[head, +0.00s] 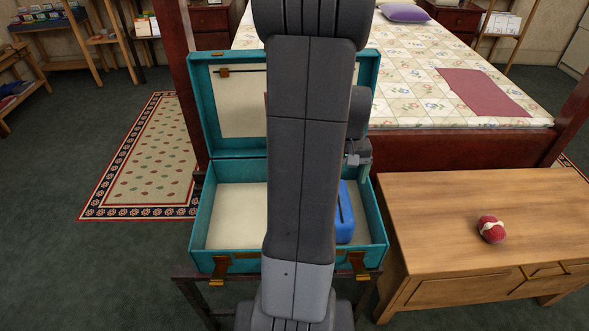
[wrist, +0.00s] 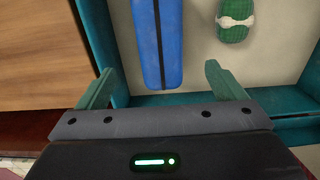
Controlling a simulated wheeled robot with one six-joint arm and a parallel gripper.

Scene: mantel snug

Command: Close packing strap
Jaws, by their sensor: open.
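A teal suitcase (head: 200,235) stands open on a dark stand, its lid (head: 199,110) raised at the back. A thin dark strap (head: 245,71) with a brown tab (head: 222,72) runs across the upper inside of the lid. My arm hides its right part, so I cannot tell whether it is fastened. My gripper (wrist: 159,67) is open and empty, its fingers apart over the case by a teal edge. In the head view it is mostly hidden behind my arm, near the hinge side at right.
A blue item (wrist: 158,40), also in the head view (head: 344,213), and a green bundle (wrist: 235,20) with a white band lie in the case. A wooden table (head: 430,215) with a red-and-white ball (head: 491,229) stands close at right. A bed (head: 420,90) is behind.

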